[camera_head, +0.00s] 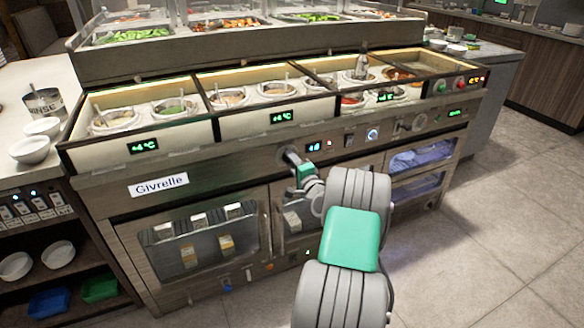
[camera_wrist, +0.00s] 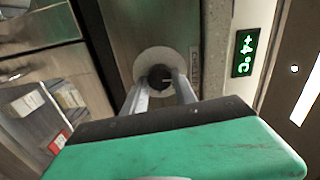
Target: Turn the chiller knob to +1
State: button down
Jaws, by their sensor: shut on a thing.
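My gripper (camera_head: 293,158) reaches to the front panel of the steel counter, below the middle sauce wells. In the wrist view its two fingers (camera_wrist: 161,88) are closed around a small dark knob (camera_wrist: 160,74), which sits on a round pale plate (camera_wrist: 148,62). The fingers hide the knob's sides, and its pointer cannot be made out. A label strip beside the plate is too small to read. A green-lit display (camera_wrist: 245,52) near the knob reads +4 °C. In the head view the display above my gripper (camera_head: 282,117) also shows about +4 °C.
Another round knob (camera_head: 418,122) and a blue-lit dial (camera_head: 372,134) sit farther right on the panel. A second +4 °C display (camera_head: 143,146) is at the left. White bowls (camera_head: 30,149) stand on the left counter. The floor at the right is clear.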

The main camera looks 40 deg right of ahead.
jog(key=shift+n+b, duration=0.35)
jog(key=shift+n, duration=0.35)
jog(key=c, duration=1)
grip_release()
jog(key=v, duration=0.7)
jog(key=shift+s+p, duration=0.4)
jog(key=shift+a+r, duration=0.1)
jog(key=shift+a, duration=0.1)
